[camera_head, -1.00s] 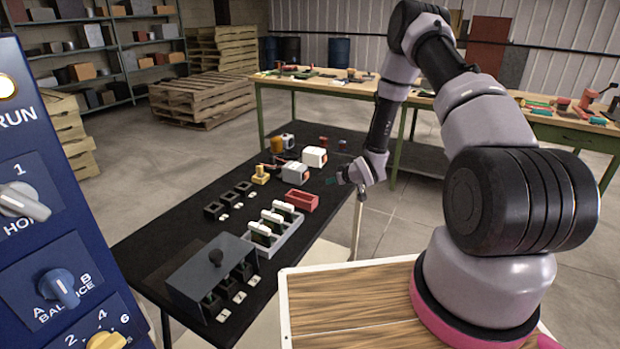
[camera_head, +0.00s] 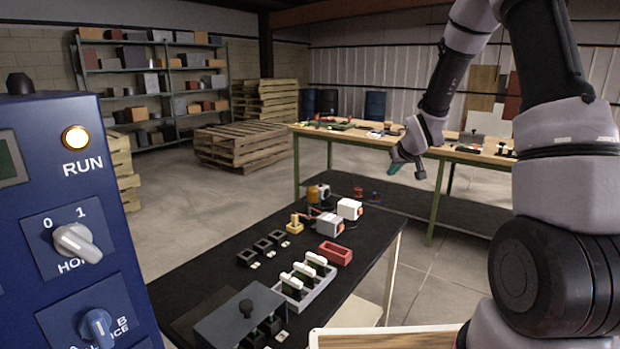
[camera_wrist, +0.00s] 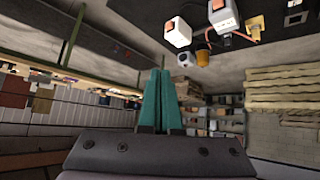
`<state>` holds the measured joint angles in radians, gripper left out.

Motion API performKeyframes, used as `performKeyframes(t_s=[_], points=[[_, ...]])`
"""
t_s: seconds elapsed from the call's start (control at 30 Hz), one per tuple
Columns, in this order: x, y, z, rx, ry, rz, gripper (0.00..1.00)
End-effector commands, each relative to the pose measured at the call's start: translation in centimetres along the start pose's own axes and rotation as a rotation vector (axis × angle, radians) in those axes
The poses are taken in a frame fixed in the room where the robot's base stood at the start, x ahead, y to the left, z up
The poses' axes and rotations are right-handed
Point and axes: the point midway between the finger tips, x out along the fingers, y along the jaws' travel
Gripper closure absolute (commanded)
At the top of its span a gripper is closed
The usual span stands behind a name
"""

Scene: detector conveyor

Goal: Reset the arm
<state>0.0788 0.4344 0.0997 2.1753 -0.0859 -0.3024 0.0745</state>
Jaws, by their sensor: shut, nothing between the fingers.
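My gripper (camera_head: 407,169) hangs in the air beyond the right side of the black table (camera_head: 205,281), above the floor and apart from everything. In the wrist view its two teal fingers (camera_wrist: 157,98) lie together, shut with nothing between them. My arm reaches up from the lower right of the head view and bends down to the gripper. The table's white and orange boxes show at the top of the wrist view, clear of the fingers.
The black table holds a white tray (camera_head: 319,288), a red bin (camera_head: 335,253), a grey lidded box (camera_head: 240,318) and several black holders. A blue control panel (camera_head: 65,180) stands at left. A wooden workbench (camera_head: 345,133) is behind my gripper. Pallets (camera_head: 240,145) stand farther back.

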Motion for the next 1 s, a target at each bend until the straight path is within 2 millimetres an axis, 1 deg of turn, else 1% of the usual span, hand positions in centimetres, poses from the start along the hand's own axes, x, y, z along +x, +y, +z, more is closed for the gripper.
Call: performKeyframes(t_s=[0.03, 0.07, 0.1, 0.17, 0.2, 0.27, 0.3, 0.37, 0.4, 0.47, 0.5, 0.57, 0.6, 0.7, 0.8, 0.9, 1.0], points=[[-2.8, 0.3, -1.2, 0.022, -0.001, 0.017, 1.00], [-4.3, 0.4, -1.6, 0.038, -0.007, 0.026, 1.00], [-6.2, 0.5, -1.9, 0.059, -0.017, 0.036, 1.00], [-9.2, 0.6, -2.3, 0.092, -0.029, 0.050, 1.00], [-11.1, 0.6, -2.5, 0.115, -0.038, 0.057, 1.00], [-14.1, 0.6, -2.5, 0.150, -0.050, 0.066, 1.00], [-16.0, 0.5, -2.4, 0.175, -0.058, 0.069, 1.00], [-18.9, 0.2, -2.2, 0.214, -0.069, 0.072, 1.00], [-20.8, 0.0, -1.8, 0.240, -0.077, 0.073, 1.00], [-23.6, -0.4, -1.3, 0.280, -0.088, 0.071, 1.00], [-25.4, -0.7, -0.7, 0.306, -0.095, 0.067, 1.00], [-28.1, -1.2, 0.1, 0.344, -0.106, 0.059, 1.00], [-29.8, -1.7, 0.8, 0.370, -0.114, 0.051, 1.00], [-33.8, -2.9, 2.8, 0.433, -0.132, 0.026, 1.00], [-37.1, -4.0, 4.8, 0.490, -0.149, -0.005, 1.00], [-39.4, -5.1, 6.5, 0.531, -0.165, -0.033, 1.00], [-40.8, -5.8, 7.6, 0.555, -0.176, -0.053, 1.00]])
